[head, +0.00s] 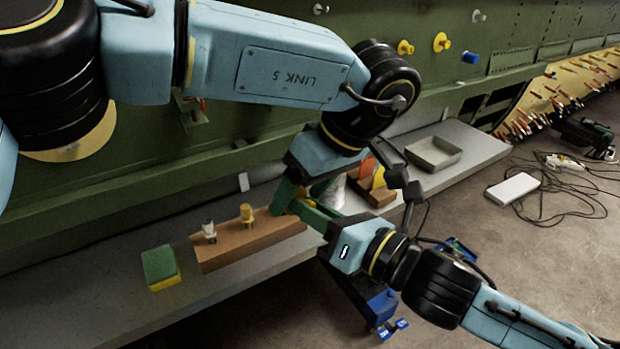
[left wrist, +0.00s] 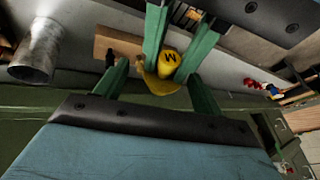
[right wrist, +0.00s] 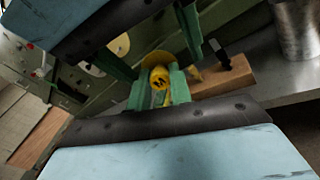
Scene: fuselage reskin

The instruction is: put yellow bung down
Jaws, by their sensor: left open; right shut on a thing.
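The yellow bung marked M (right wrist: 159,78) is between the green fingers of my right gripper (right wrist: 160,90), which is shut on it. It also shows in the left wrist view (left wrist: 170,62), with a yellow flange beside it. My left gripper (left wrist: 158,75) is open, its fingers spread on either side of the bung. Another yellow bung (head: 246,212) and a whitish one (head: 209,231) stand upright in the block.
A green and yellow sponge (head: 160,267) lies left of the block on the grey bench (head: 100,300). A grey tray (head: 433,153) stands at the bench's far right. Yellow bungs (head: 441,42) and a blue one (head: 470,57) sit in the green fuselage panel. Cables lie on the floor at right.

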